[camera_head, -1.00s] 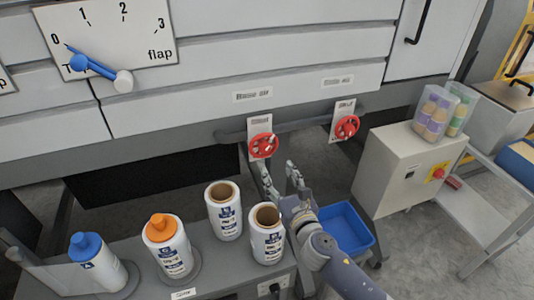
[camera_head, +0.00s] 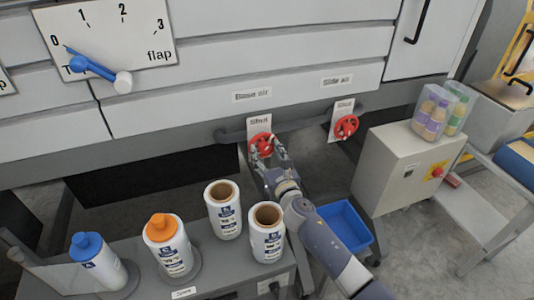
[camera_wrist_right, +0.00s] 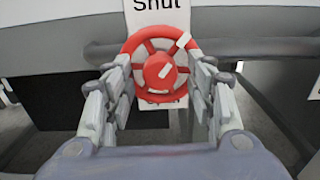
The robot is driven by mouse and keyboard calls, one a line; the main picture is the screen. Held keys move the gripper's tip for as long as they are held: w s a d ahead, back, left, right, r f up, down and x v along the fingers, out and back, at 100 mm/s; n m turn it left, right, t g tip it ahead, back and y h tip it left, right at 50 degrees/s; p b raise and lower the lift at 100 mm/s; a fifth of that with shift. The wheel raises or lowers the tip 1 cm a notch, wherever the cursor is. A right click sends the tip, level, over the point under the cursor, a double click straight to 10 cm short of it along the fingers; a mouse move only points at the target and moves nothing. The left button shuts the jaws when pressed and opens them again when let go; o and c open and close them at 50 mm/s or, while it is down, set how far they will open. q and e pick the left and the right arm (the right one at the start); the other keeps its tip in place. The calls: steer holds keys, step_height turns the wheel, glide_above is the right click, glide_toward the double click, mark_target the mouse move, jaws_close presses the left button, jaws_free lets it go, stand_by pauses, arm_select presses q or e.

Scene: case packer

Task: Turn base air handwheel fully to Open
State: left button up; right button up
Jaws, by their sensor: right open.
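The base air handwheel (camera_head: 261,145) is red and sits on a pipe below the "Base air" label (camera_head: 252,95). A white plate reading "Shut" (camera_head: 259,122) is behind its top. My right gripper (camera_head: 266,151) is at this wheel. In the right wrist view the wheel (camera_wrist_right: 157,71) lies between the spread fingers of the gripper (camera_wrist_right: 160,95), with a white mark on its rim at upper right. The fingers are on both sides of the rim; I cannot tell whether they touch it. My left gripper is not in view.
A second red handwheel (camera_head: 346,127) under "Slide air" is to the right. White rolls (camera_head: 224,210) and capped bottles (camera_head: 167,246) stand on the bench below left. A blue bin (camera_head: 343,228) and a grey control box (camera_head: 402,170) are on the right.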

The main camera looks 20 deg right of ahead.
steer(key=shift+c, duration=0.2)
steer(key=c, duration=1)
